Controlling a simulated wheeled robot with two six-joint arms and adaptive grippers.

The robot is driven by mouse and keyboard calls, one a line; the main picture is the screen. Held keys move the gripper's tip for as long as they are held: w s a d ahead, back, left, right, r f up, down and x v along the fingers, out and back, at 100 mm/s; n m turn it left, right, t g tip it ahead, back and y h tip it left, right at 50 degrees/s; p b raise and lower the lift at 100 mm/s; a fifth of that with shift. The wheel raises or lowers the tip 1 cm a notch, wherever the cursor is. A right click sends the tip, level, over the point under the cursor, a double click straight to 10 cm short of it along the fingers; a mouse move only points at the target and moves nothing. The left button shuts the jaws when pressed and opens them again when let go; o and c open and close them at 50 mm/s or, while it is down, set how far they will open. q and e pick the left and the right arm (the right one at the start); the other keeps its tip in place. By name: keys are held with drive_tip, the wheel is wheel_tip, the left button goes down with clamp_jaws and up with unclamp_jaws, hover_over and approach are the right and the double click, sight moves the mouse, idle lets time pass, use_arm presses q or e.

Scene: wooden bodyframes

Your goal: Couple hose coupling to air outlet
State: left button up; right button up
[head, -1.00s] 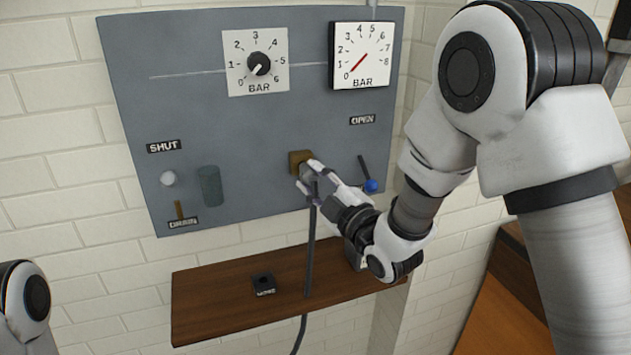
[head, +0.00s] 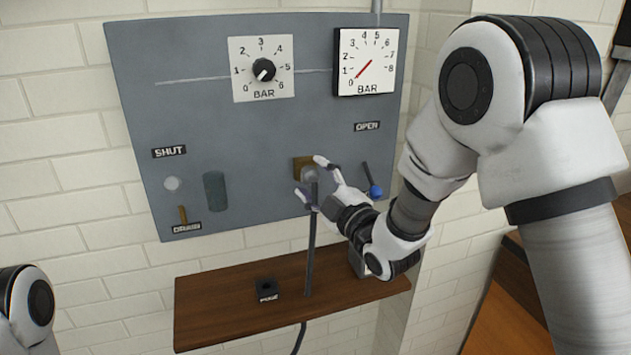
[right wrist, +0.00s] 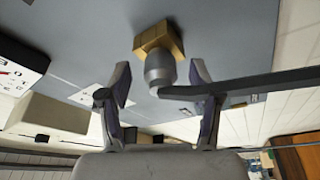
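The brass air outlet (head: 302,166) sticks out of the grey panel, right of its lower middle; it also shows in the right wrist view (right wrist: 158,38). The grey hose coupling (right wrist: 160,70) sits against the outlet's front, in line with it. The dark hose (head: 311,240) hangs down from the coupling past the shelf. My right gripper (head: 312,178) is open, its fingers apart on either side of the coupling; gaps show beside it in the right wrist view (right wrist: 162,84). Whether the coupling is locked cannot be seen. My left gripper is out of view.
A blue-tipped lever (head: 375,191) sits close right of my right gripper, below the OPEN label. A regulator knob (head: 263,70) and a pressure gauge (head: 366,61) are above. A wooden shelf (head: 225,310) below carries a small black block (head: 266,289).

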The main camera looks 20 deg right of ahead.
drive_tip(key=v, duration=0.7)
drive_tip(key=shift+s, duration=0.25)
drive_tip(key=shift+d, duration=0.1)
idle(0.4)
